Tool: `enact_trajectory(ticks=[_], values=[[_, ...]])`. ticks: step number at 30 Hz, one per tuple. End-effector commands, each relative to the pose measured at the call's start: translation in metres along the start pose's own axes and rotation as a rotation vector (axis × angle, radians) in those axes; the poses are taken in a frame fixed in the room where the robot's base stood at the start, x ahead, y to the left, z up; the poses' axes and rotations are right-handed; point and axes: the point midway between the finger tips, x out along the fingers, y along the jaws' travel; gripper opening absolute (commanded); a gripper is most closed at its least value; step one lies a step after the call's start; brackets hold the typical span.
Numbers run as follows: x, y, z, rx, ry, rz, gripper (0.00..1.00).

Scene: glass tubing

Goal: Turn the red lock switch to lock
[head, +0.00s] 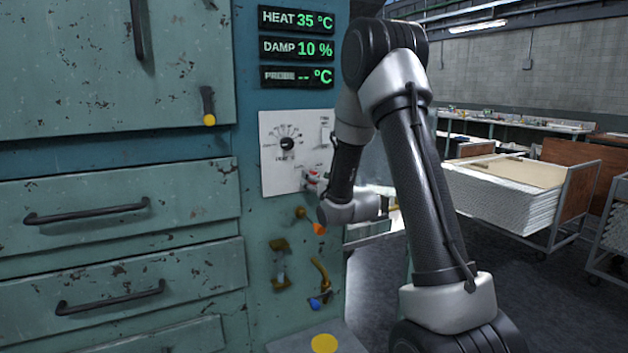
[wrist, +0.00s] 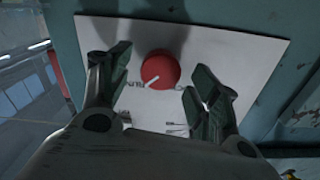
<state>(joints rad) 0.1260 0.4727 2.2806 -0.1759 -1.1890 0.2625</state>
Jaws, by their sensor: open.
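The red lock switch (wrist: 160,69) is a round red knob on a white panel (wrist: 215,50) in the wrist view. Its white pointer line slants toward the lower left, and the printed words below it are partly hidden and hard to read. My gripper (wrist: 157,80) is open, with one dark finger on each side of the knob and a gap on both sides. In the head view the same white panel (head: 275,175) is on the teal cabinet. There my gripper (head: 311,181) is at its lower right, mostly covering the red switch.
A dial (head: 286,144) sits on the panel's upper left. Below the panel are an orange-tipped lever (head: 319,228) and a blue-tipped lever (head: 315,303). Displays (head: 297,48) are above. Drawers (head: 115,205) with handles are at left; a loaded cart (head: 520,190) stands at right.

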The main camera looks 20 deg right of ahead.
Motion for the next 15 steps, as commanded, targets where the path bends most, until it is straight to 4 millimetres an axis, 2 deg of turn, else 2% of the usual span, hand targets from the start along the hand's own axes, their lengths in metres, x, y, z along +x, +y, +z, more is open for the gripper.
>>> enact_trajectory(ticks=[3, 6, 14, 15], values=[[0.014, 0.000, 0.000, 0.000, 0.000, -0.001, 0.62], [0.020, 0.000, 0.000, 0.000, -0.001, 0.000, 0.62], [0.021, 0.000, 0.000, 0.000, -0.002, 0.000, 0.62], [0.021, 0.000, 0.000, 0.000, -0.002, 0.000, 0.55]])
